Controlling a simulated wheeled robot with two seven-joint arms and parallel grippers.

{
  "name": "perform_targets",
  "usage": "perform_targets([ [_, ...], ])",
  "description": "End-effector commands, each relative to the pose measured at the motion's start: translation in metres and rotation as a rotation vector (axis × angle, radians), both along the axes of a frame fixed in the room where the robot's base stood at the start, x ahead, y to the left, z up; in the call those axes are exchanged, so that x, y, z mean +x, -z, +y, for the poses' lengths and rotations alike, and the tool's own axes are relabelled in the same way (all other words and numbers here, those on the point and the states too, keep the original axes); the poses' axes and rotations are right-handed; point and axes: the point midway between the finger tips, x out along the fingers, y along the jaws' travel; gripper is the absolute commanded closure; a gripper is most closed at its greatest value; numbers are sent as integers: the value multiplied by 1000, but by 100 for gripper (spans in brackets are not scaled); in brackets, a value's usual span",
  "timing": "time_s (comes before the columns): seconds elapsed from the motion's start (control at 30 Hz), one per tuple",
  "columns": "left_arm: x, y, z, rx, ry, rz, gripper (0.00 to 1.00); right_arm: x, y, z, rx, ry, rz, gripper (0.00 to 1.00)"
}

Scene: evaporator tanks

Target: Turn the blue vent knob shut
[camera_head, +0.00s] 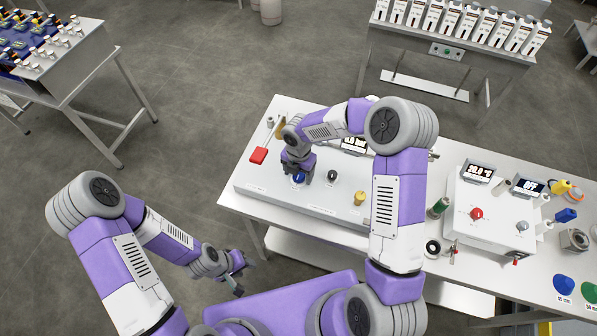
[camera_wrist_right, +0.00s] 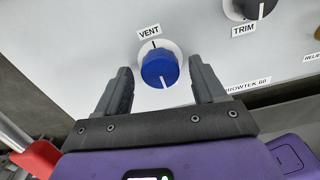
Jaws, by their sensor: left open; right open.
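The blue vent knob (camera_head: 299,178) sits on the white panel at the front of the table, under my right gripper. In the right wrist view the blue vent knob (camera_wrist_right: 160,68) has a white pointer line, with a black mark above it and a "VENT" label (camera_wrist_right: 149,31). My right gripper (camera_wrist_right: 162,88) is open, with one finger on either side of the knob and visible gaps between. I cannot tell how deep the fingertips reach along the knob. My left gripper (camera_head: 239,276) is open and empty, low beside the table and away from the panel.
A black trim knob (camera_wrist_right: 250,8) is right of the vent knob. A white box with a red knob (camera_head: 477,213) stands to the right.

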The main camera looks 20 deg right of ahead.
Motion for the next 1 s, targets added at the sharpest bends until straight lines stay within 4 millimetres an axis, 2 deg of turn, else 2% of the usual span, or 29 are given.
perform_targets([
  [0.17,0,0,0,0,0,0,57,0,-5,0,0,1,0,30],
  [0.5,0,-1,0,0,0,0,57,0,-59,0,-1,1,-2,30],
  [0.6,0,-1,0,0,0,0,57,0,-69,0,0,0,-1,30],
  [0.73,0,-1,0,0,0,0,57,0,-76,0,0,1,-1,30],
  [1.0,0,-1,0,0,0,0,57,0,-76,0,0,0,0,30],
])
